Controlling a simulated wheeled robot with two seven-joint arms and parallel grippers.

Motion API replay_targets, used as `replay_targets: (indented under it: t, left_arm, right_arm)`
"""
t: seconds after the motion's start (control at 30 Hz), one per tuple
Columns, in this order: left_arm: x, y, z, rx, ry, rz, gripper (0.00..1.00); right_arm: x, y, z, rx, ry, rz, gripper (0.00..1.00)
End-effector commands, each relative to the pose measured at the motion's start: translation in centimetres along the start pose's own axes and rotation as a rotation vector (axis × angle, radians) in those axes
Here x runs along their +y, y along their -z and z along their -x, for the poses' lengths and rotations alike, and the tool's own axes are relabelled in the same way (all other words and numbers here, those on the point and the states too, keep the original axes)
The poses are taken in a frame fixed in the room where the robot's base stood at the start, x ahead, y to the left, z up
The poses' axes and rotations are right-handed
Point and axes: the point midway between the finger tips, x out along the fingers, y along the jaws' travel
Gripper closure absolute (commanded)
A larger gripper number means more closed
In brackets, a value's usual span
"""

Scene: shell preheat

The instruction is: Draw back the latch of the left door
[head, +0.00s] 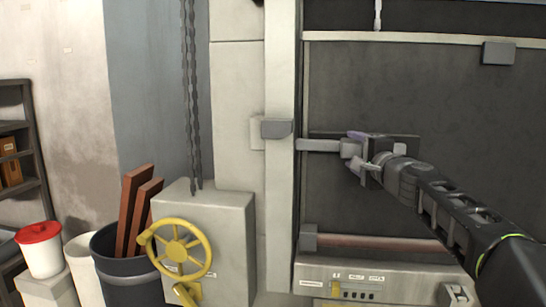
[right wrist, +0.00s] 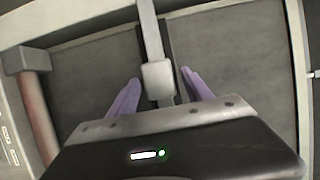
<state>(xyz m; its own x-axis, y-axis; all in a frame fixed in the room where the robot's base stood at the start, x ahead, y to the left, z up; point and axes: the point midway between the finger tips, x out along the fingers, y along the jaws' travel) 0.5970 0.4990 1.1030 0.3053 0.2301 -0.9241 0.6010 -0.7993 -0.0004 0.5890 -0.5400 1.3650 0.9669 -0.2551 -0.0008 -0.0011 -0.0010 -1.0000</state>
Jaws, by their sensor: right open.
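The left door (head: 420,85) is a large dark grey panel beside a pale upright post. Its latch (head: 318,145) is a light grey horizontal bar. The bar's left end reaches the post near a grey bracket (head: 277,128). In the right wrist view the latch ends in a square grey block (right wrist: 158,78). My right gripper (head: 355,152) is at the block end of the latch. Its purple fingers (right wrist: 160,77) are open, one on each side of the block, with a visible gap on both sides. My left gripper is not in view.
A pale box with a yellow handwheel (head: 178,248) stands left of the post, with chains (head: 190,90) hanging above it. A reddish bar (head: 375,244) runs along the door's bottom above a control panel (head: 365,281). A dark bin (head: 125,270) and a red-lidded bucket (head: 40,250) stand left.

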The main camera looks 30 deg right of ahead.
Motion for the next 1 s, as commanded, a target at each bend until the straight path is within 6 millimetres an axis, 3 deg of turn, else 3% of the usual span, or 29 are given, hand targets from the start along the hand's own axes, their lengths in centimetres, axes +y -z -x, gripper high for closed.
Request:
replay_targets:
  t: [0.53,0.7,1.0]
  left_arm:
    - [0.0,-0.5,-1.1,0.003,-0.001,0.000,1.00]
    - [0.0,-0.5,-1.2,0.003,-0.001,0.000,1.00]
    - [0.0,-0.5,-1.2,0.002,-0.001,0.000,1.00]
  right_arm:
    - [0.1,0.1,9.8,0.003,0.001,0.001,0.42]
    - [0.1,0.0,10.8,0.001,-0.001,0.000,0.42]
    - [0.1,0.0,10.8,0.001,-0.001,0.000,0.42]
